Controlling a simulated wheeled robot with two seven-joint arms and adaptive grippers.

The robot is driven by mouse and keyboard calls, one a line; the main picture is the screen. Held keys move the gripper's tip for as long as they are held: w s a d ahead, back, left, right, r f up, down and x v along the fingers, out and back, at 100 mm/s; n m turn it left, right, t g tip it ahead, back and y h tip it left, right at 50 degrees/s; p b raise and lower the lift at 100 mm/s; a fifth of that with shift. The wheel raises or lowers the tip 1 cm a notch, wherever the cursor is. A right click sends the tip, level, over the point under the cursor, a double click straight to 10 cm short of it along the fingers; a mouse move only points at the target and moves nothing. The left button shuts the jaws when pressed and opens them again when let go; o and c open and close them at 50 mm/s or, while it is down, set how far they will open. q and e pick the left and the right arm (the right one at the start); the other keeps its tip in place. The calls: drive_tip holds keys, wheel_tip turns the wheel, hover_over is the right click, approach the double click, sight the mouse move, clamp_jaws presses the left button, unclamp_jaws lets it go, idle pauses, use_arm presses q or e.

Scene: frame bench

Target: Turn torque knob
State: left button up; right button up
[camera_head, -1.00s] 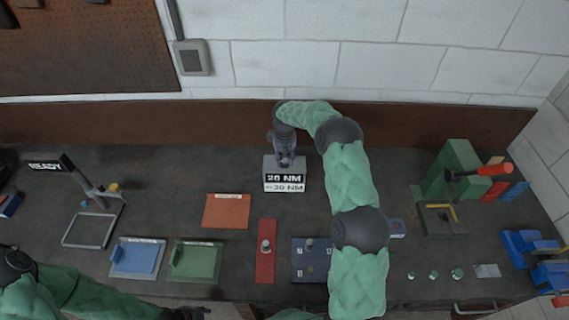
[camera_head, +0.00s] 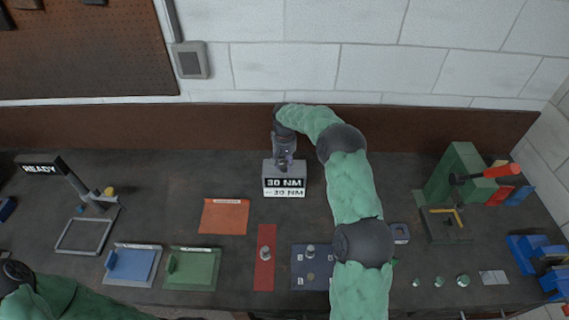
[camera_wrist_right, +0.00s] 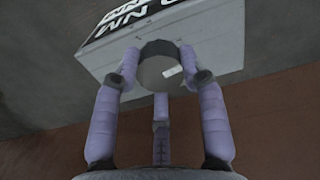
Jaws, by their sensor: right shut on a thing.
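An orange mat (camera_head: 224,216), a red strip (camera_head: 265,258) and a dark blue plate (camera_head: 312,280) lie in front of the box. A blue tray (camera_head: 132,265) and a green tray (camera_head: 191,268) sit to the left. A green vise-like stand (camera_head: 456,178) is at the right.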

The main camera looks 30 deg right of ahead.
sight(284, 164)
drive_tip(key=shift+f, duration=0.1)
drive_tip(key=o, duration=1.1)
drive_tip(key=shift+o, duration=0.2)
wheel_tip(284, 164, up, 12)
